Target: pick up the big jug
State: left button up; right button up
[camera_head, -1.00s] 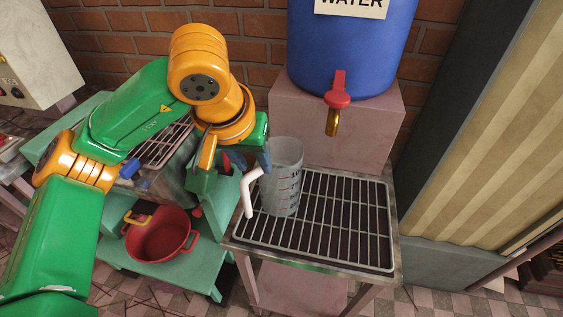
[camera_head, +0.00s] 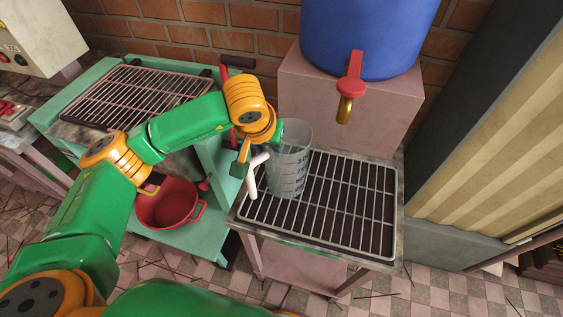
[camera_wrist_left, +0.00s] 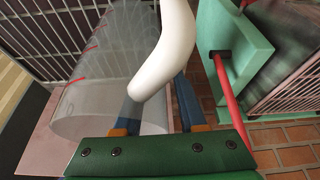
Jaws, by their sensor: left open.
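The big jug (camera_head: 290,165) is clear grey plastic with red markings and a white handle (camera_head: 257,173). It stands upright on the left part of the rack under the blue water barrel. Its handle points left, toward my left gripper (camera_head: 258,147). The gripper is open at the upper part of the handle. In the left wrist view, the white handle (camera_wrist_left: 165,50) runs between the two blue-tipped fingers (camera_wrist_left: 156,98), and the jug body (camera_wrist_left: 105,90) lies to the left. Whether a finger touches the handle I cannot tell. My right gripper is not in view.
The metal rack (camera_head: 345,205) is clear to the right of the jug. The barrel (camera_head: 345,40) with its red tap (camera_head: 350,75) sits behind on a pink block (camera_head: 310,95). A green bench (camera_head: 228,190) with a red pot (camera_head: 168,205) stands close left.

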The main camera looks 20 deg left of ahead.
pick_arm(q)
grip_shut()
jog(key=shift+r, duration=0.1)
